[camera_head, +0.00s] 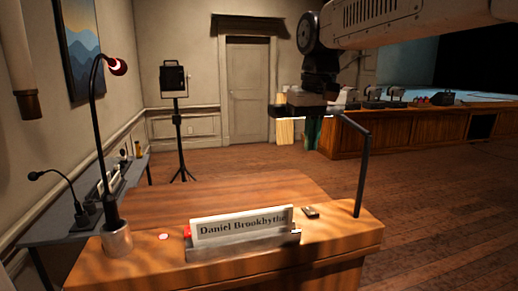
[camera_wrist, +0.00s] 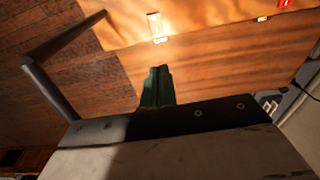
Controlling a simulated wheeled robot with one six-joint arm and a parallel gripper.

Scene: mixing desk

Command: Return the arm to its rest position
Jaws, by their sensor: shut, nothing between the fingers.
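My arm (camera_head: 385,20) reaches in from the upper right of the head view, above the wooden desk. My gripper (camera_head: 313,138) hangs down from it, high over the far right part of the desk and left of a dark bent tube. Its green fingers also show in the wrist view (camera_wrist: 157,84), where they are together and hold nothing. The dark body of the gripper hides part of the wrist view.
A lamp stand (camera_head: 179,140) stands behind.

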